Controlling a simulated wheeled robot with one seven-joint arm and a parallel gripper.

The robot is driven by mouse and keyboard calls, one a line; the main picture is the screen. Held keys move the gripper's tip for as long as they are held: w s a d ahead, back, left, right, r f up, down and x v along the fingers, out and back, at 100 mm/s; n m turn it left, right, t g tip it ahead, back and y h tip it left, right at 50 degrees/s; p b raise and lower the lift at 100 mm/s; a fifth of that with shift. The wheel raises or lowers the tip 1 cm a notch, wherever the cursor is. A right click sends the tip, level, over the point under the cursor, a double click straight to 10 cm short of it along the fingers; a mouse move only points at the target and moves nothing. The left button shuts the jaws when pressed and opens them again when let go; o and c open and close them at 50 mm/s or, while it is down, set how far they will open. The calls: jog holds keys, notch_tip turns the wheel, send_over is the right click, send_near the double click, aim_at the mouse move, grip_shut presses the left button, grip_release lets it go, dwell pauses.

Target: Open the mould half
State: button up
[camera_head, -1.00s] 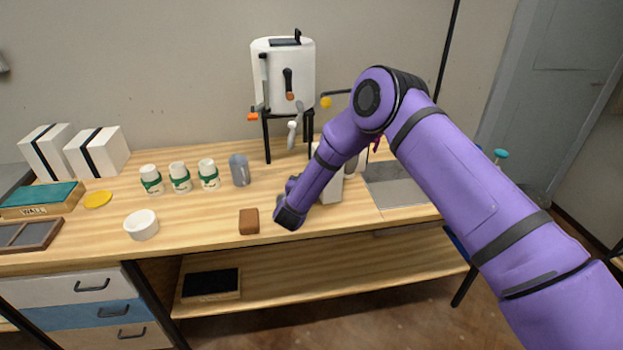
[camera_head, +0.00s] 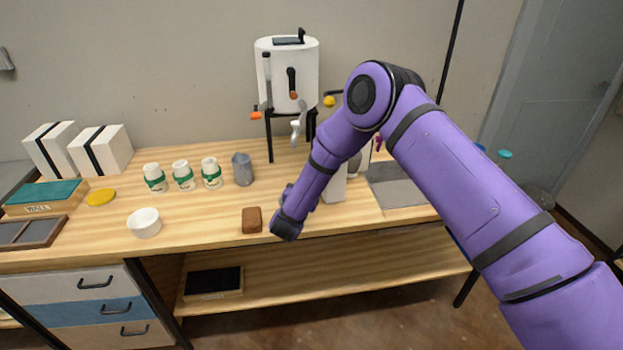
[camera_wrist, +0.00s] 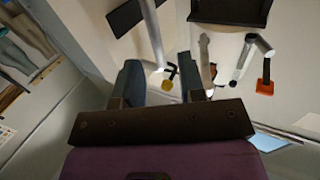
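A pale upright block (camera_head: 334,189), which looks like the mould half, stands on the bench behind my forearm. A second pale piece (camera_head: 364,160) shows just right of it. My arm hides part of both, so I cannot tell how they join. In the head view my forearm slopes down in front of them, and my gripper's fingers are mostly hidden. In the wrist view my gripper (camera_wrist: 160,66) has its two dark fingers apart, with nothing held between them. A yellow knob (camera_wrist: 167,85) shows beyond the gap. I cannot make out the mould in the wrist view.
A white tank (camera_head: 288,75) with levers stands on black legs behind. A brown block (camera_head: 252,220) lies near the front edge, left of my wrist. A grey cup (camera_head: 242,170), several jars (camera_head: 183,176) and a white bowl (camera_head: 144,223) stand farther left. A grey panel (camera_head: 397,184) lies right.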

jog(key=v, duration=0.6)
jog(key=shift+s, duration=0.25)
jog(key=shift+a, duration=0.1)
jog(key=w+d+r+n+g+y, duration=0.1)
jog(key=w+d+r+y, duration=0.2)
jog(key=r, duration=1)
jog(key=w+d+r+n+g+y, duration=0.15)
jog(key=d+r+y, duration=0.25)
jog(key=r, duration=0.8)
jog(key=s+d+r+n+g+y, duration=0.2)
jog(key=s+d+r+g, duration=0.1)
jog(key=s+d+r, duration=0.7)
jog(key=s+d+r+g+h, duration=0.1)
jog(key=s+d, duration=0.4)
jog(key=s, duration=0.6)
jog(key=s+d+r+g+h, duration=0.1)
jog(key=s+d+g, duration=0.2)
jog(key=s+d, duration=0.3)
jog(key=s+d+r+g+h, duration=0.1)
jog(key=s+d, duration=0.4)
jog(key=s, duration=1.1)
jog(key=shift+d+r+m+g+h, duration=0.25)
jog(key=shift+d+m+g+h, duration=0.15)
jog(key=shift+g, duration=0.35)
